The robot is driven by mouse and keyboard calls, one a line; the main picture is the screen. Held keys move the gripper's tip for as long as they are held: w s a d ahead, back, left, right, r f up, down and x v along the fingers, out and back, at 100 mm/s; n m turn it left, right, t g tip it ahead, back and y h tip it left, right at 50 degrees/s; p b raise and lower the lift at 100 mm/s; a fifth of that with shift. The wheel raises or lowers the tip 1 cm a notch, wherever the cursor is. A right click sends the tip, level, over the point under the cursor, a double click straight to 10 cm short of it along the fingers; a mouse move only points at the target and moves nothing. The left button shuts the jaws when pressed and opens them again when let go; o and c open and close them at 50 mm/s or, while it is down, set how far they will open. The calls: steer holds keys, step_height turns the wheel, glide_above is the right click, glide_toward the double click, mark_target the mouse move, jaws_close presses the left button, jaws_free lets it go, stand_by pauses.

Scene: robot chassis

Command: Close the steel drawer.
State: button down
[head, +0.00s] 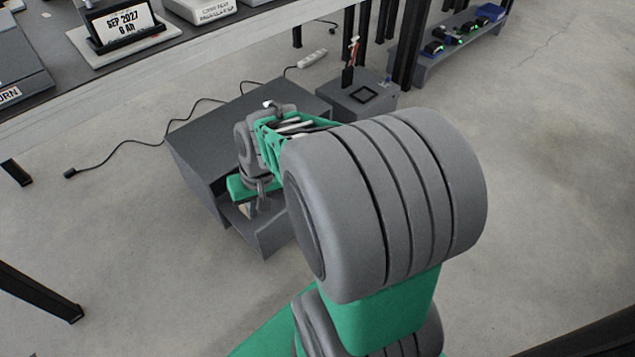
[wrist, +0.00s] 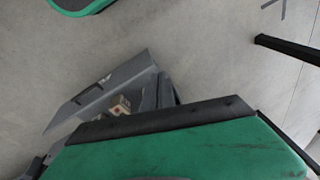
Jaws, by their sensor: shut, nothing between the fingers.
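The steel drawer (head: 276,241) stands pulled out from the low dark grey cabinet (head: 192,158) on the floor in the head view. My gripper (head: 262,200) points down over the open drawer, close to the cabinet front. It is shut and holds nothing. My arm hides part of the drawer and cabinet. In the wrist view the drawer's front panel (wrist: 125,86) shows at a slant with a dark slot in it. A small tan block (wrist: 120,105) lies behind that panel, apparently inside the drawer. Whether my fingertips touch the drawer cannot be told.
A black cable (head: 118,146) runs across the floor on the left. A workbench (head: 45,112) crosses the top left. Dark table legs (head: 45,292) stand around. The floor before the drawer is clear.

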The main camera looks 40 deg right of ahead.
steer(key=w+d+f+m+t+y+p, duration=0.1)
steer(key=d+f+m, duration=0.2)
steer(key=d, duration=0.3)
steer(key=w+d+f+m+t+p, duration=0.1)
steer(key=d+f+m+p, duration=0.15)
steer(key=d, duration=0.45)
steer(key=s+d+f+m+t+h+p, duration=0.1)
steer(key=s+d+f+m+t, duration=0.3)
steer(key=d, duration=0.3)
steer(key=s+d+f+m+t+h+p, duration=0.1)
steer(key=s+d+f+m+p, duration=0.1)
steer(key=s+d+f+m, duration=0.45)
steer(key=shift+n, duration=0.7)
steer(key=w+f+b, duration=0.1)
steer(key=w+f, duration=0.1)
steer(key=w, duration=0.2)
steer(key=w+f+b, duration=0.2)
steer(key=w, duration=0.2)
steer(key=w+d+f+b, duration=0.1)
steer(key=w+f+b, duration=0.1)
steer(key=w, duration=0.3)
steer(key=shift+f, duration=0.3)
steer(key=shift+w+r, duration=0.1)
steer(key=shift+w, duration=0.3)
